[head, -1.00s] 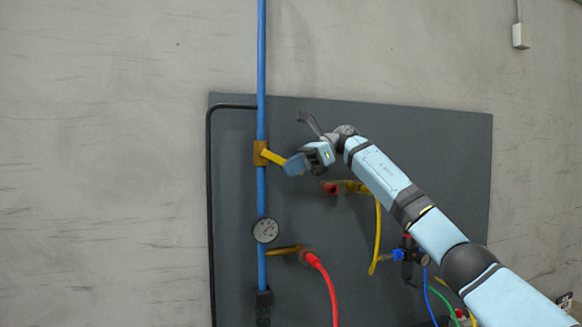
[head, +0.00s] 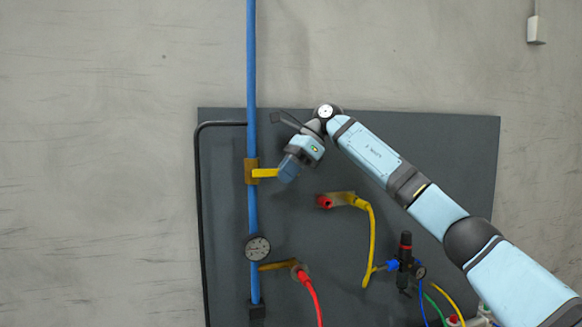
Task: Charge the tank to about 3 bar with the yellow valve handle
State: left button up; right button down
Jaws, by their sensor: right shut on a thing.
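The yellow valve handle (head: 265,173) sticks out to the right from a brass valve body (head: 250,171) on the vertical blue pipe (head: 252,90). It lies about level. My right gripper (head: 287,172) is shut on the handle's outer end, and its fingers hide that end. The tank does not show. My left gripper is not in view.
A dark panel (head: 350,260) stands behind the pipe. A yellow hose (head: 371,235) and a red hose (head: 311,295) hang from brass fittings right of the pipe. A dark regulator (head: 404,262) is at lower right. A black tube (head: 200,200) runs down the left edge.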

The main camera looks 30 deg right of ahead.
jog(key=shift+r, duration=0.1)
dwell(0.5)
jog(key=c, duration=1.3)
grip_release()
jog(key=shift+o, duration=0.2)
jog(key=v, duration=1.4)
jog(key=shift+a+b, duration=0.2)
jog(key=shift+b, duration=0.2)
